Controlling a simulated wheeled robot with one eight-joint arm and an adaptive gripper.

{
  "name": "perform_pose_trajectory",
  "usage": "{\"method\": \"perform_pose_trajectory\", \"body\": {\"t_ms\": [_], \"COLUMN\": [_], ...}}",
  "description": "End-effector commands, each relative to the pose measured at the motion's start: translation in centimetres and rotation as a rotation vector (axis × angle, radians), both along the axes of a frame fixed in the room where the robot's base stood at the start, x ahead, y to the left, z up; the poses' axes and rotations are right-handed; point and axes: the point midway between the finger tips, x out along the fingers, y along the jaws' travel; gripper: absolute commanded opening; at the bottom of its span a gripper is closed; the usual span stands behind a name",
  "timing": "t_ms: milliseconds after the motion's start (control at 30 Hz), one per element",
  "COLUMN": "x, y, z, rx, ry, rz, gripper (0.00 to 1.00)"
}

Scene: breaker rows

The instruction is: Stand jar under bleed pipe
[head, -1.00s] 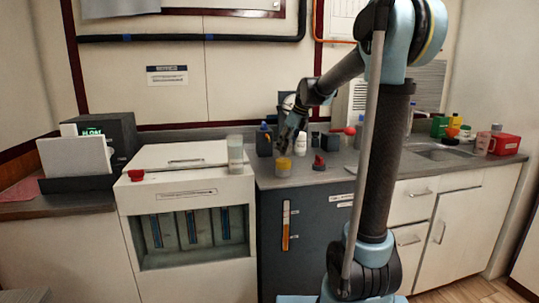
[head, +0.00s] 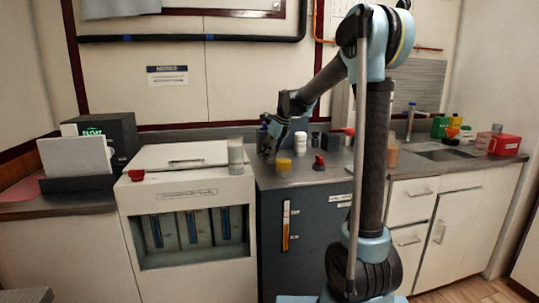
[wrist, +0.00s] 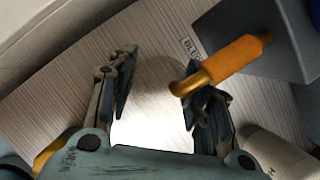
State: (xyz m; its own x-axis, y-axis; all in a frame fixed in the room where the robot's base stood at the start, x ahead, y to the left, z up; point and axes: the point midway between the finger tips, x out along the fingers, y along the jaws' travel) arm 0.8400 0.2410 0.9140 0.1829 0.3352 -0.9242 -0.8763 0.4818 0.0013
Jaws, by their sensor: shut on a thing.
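My gripper (head: 268,152) is low over the counter beside the yellow-topped item (head: 284,164). In the wrist view the fingers (wrist: 158,95) stand apart, closed around a faint, clear round thing (wrist: 160,72), apparently the glass jar; its outline is hard to see. In the head view I cannot make out the jar in the fingers. The bleed pipe (wrist: 188,86) is a brass bent end with an orange sleeve (wrist: 235,60), coming from a grey box (wrist: 270,30). Its mouth shows at the right finger, right of the jar; I cannot tell the height between them.
A clear beaker (head: 235,155) stands on the white cabinet (head: 190,183) to the left. A white bottle (head: 300,143), a red-topped item (head: 319,161) and small dark items stand right of my gripper. A white cylinder (wrist: 270,150) is close to the right finger.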

Motion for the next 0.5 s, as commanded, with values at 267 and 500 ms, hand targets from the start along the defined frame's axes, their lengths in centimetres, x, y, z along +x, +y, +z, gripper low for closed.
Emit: {"method": "perform_pose_trajectory", "body": {"t_ms": [267, 500], "x": [0.00, 0.00], "y": [-0.13, -0.17], "z": [-0.23, -0.33], "rx": [0.000, 0.000], "ry": [0.000, 0.001], "rz": [-0.001, -0.002], "gripper": [0.22, 0.66]}}
